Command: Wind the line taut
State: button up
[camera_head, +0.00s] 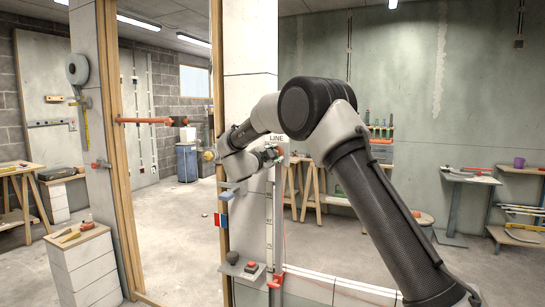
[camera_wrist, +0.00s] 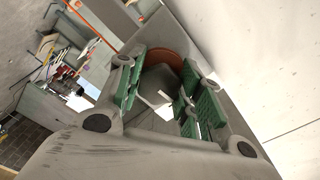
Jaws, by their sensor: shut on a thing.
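My gripper (camera_head: 270,156) is at the pale pillar, just under a white plate marked LINE (camera_head: 277,139). In the wrist view its green-padded fingers (camera_wrist: 160,90) are closed around a grey block (camera_wrist: 158,82). A round brown-orange part (camera_wrist: 172,60) shows behind the block. The arm and fingers hide most of what is held, and I cannot tell whether it is a crank or a knob. A thin red line (camera_head: 285,215) runs down beside the pillar. I cannot tell how tight it is.
Below the gripper, a small shelf on the pillar carries a red button (camera_head: 251,266) and a dark round knob (camera_head: 232,257). A red clamp (camera_head: 276,281) is near the floor. An orange bar (camera_head: 150,120) crosses the wooden frame at left. Benches stand at right; the middle floor is clear.

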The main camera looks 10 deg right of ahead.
jog(key=m, duration=0.4)
jog(key=shift+m, duration=0.3)
jog(key=m, duration=0.3)
jog(key=shift+m, duration=0.3)
jog(key=m, duration=1.2)
jog(key=shift+s+d+y, duration=0.1)
jog(key=shift+y, duration=0.2)
jog(key=m, duration=0.8)
jog(key=shift+t, duration=0.3)
jog(key=shift+s+m, duration=0.1)
jog(key=shift+m, duration=2.1)
